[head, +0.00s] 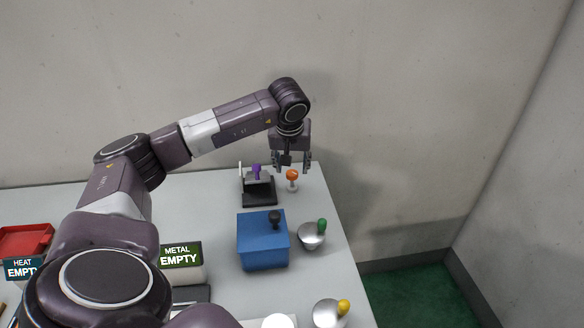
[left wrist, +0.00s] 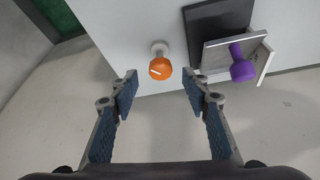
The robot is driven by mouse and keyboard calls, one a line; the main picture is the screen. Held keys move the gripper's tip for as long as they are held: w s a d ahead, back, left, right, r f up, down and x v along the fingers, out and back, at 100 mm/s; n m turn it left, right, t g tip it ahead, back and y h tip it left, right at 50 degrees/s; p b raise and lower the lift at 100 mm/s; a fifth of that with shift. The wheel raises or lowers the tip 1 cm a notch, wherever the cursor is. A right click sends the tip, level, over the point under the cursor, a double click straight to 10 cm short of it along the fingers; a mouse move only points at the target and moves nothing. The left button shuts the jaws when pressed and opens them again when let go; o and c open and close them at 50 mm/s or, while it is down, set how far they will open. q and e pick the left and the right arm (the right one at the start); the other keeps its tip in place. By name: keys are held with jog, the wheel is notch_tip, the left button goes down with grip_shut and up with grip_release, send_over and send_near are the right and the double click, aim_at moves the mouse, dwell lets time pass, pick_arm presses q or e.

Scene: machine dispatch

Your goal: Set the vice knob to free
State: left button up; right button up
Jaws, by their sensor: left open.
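An orange knob (head: 292,175) on a short pale stem stands near the far right corner of the table. In the left wrist view the orange knob (left wrist: 160,69) carries a white pointer line. Beside it is a vice-like black and grey fixture (head: 259,190) with a purple handle (head: 257,171); the handle also shows in the left wrist view (left wrist: 242,70). I cannot read any setting mark. My left gripper (head: 292,164) points down, open and empty, above and close to the orange knob. In the left wrist view its fingertips (left wrist: 159,82) lie either side of the knob, apart from it. My right gripper is out of view.
A blue box (head: 262,246) with a black knob and a silver dome (head: 311,237) with a green knob stand nearer. Another dome (head: 327,314) has a yellow knob. A METAL EMPTY sign (head: 180,255) and a red tray (head: 22,240) are left. A wall rises behind.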

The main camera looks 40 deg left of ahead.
aim_at(292, 172)
pick_arm(q)
jog(key=x, duration=0.2)
jog(key=shift+w+a+f, duration=0.2)
jog(key=shift+a+f, duration=0.05)
jog(key=shift+f, duration=0.05)
jog(key=shift+w+f, duration=0.1)
jog(key=shift+f, duration=0.2)
jog(key=c, duration=1.2)
jog(key=shift+o, duration=0.2)
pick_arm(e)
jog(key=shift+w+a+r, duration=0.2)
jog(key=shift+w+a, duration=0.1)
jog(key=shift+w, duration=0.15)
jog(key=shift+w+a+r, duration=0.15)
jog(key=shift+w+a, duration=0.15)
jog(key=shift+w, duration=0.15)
